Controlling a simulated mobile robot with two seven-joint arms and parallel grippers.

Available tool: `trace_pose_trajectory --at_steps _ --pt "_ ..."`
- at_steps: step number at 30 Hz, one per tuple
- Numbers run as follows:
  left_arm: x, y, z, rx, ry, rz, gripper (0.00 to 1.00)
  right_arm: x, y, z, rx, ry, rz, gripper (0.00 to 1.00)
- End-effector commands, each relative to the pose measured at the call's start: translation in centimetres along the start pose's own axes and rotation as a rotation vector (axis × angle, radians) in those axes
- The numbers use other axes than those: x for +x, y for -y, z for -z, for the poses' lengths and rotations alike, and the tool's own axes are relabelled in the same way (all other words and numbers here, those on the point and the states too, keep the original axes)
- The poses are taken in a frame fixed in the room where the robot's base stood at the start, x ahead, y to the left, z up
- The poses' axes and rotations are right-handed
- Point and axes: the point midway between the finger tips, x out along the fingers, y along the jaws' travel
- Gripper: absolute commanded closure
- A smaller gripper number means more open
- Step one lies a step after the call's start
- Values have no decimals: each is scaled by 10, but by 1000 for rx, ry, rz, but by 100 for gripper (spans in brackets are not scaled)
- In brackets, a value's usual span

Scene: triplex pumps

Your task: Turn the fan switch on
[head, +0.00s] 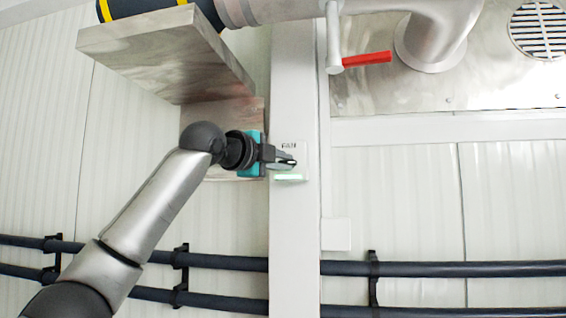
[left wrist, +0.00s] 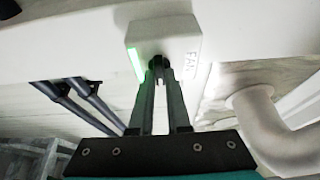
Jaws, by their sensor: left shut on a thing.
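The fan switch (head: 291,176) is a small white box labelled FAN on a white vertical post (head: 291,230). A green light glows along its lower edge. In the left wrist view the switch box (left wrist: 176,32) is straight ahead, with the green strip on its left side and the FAN label on its right. My left gripper (head: 290,162) is at the front of the switch. In the left wrist view its fingertips (left wrist: 160,68) are close together on the small dark knob of the switch. The fingers hide most of the knob. My right gripper is not in view.
A metal bracket (head: 165,55) juts out above my left arm. A red-handled valve (head: 366,58) is at the upper right of the post. Dark horizontal pipes (head: 440,268) run along the wall below.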

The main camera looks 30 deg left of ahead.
Motion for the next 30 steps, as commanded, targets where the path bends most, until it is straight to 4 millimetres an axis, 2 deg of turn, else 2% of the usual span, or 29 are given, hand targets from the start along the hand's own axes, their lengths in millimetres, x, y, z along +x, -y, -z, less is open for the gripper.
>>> trace_pose_trajectory --at_steps 8,9,16,25,30 --pt "0 0 0 4 1 0 100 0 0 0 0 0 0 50" --pt "0 0 0 4 1 0 81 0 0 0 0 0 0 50" --pt "0 0 0 2 1 0 55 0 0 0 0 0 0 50" --pt "-2 0 0 2 1 1 55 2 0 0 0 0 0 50" --pt "-23 -2 0 3 1 4 55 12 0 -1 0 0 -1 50"
